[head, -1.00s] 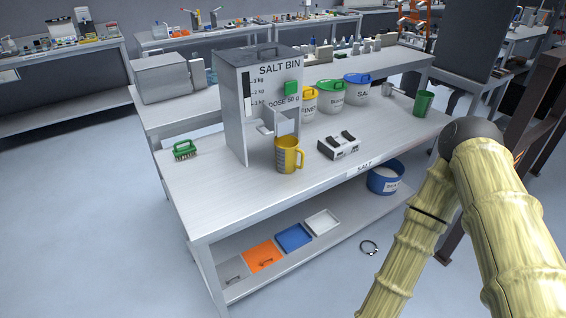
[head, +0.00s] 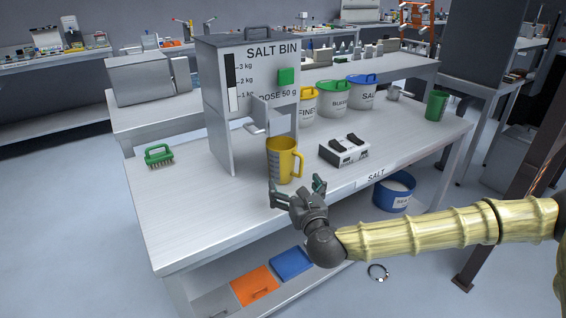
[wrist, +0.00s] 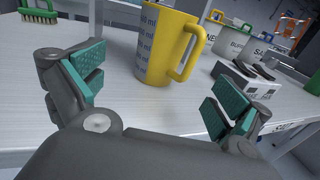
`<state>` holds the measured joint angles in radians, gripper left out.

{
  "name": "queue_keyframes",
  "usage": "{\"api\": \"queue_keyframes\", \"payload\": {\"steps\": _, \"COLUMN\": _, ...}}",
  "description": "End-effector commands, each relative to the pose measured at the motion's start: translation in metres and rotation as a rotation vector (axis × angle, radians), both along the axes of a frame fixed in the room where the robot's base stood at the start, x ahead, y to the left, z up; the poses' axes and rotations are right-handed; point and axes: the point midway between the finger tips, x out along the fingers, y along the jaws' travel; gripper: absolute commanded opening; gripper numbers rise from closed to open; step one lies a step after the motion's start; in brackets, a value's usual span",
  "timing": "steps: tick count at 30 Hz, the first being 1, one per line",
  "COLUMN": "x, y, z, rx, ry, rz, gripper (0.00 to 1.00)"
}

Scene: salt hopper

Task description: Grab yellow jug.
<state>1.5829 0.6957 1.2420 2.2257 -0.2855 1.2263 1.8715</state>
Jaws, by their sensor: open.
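The yellow jug (head: 284,160) stands upright on the table in front of the salt bin, its handle to the right. My gripper (head: 297,188) is open at the table's front edge, just in front of the jug. In the wrist view its two teal-padded fingers (wrist: 160,90) are spread wide, with the jug beyond them and between their lines. Nothing is between the fingers, and they appear apart from the jug.
The salt bin (head: 225,110) stands right behind the jug, its spout close above. A grey and black device (head: 344,150) sits to the right. A green brush (head: 159,154) lies to the left. Several lidded buckets (head: 332,98) stand behind. The table's left front is clear.

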Motion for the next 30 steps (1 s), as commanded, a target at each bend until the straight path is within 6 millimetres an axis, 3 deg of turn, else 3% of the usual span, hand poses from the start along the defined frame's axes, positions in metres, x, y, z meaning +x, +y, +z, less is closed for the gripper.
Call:
{"api": "queue_keyframes", "payload": {"steps": 5, "x": 0.015, "y": 0.006, "z": 0.007, "rx": 0.008, "ry": -0.008, "rz": -0.003, "gripper": 1.00}}
{"api": "queue_keyframes", "payload": {"steps": 10, "x": 0.040, "y": 0.011, "z": 0.003, "rx": 0.007, "ry": -0.003, "rz": -0.005, "gripper": 1.00}}
{"api": "queue_keyframes", "payload": {"steps": 18, "x": 0.057, "y": 0.018, "z": 0.001, "rx": 0.005, "ry": 0.000, "rz": -0.002, "gripper": 1.00}}
{"api": "queue_keyframes", "payload": {"steps": 30, "x": 0.100, "y": 0.031, "z": 0.000, "rx": 0.005, "ry": 0.000, "rz": -0.002, "gripper": 1.00}}
